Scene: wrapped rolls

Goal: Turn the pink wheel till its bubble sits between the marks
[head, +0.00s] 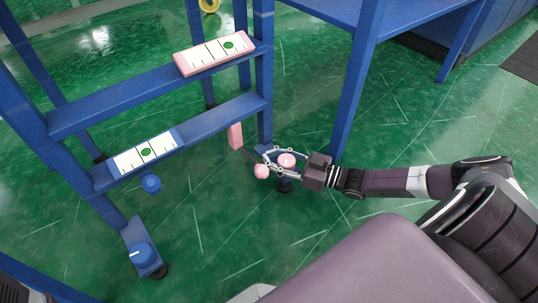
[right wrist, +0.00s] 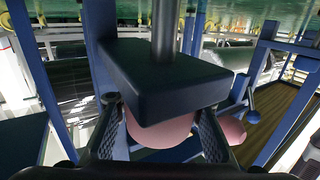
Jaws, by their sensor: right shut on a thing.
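The pink wheel (head: 287,160) sits low by the foot of a blue post, and my right gripper (head: 270,160) is shut on it from the right. In the right wrist view the pink wheel (right wrist: 160,130) shows between the fingers, partly hidden by a dark blue block. The pink level (head: 212,54) lies on the upper blue bar. Its green bubble (head: 228,45) is right of the level's middle, by the right-hand mark; I cannot tell exactly which side of it. My left gripper is out of view.
A pink ball (head: 261,171) is close beside my right fingertips, below a hanging pink block (head: 235,135). A white level (head: 145,151) lies on the lower bar, with a blue knob (head: 151,184) below it. A blue wheel (head: 140,253) stands at lower left.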

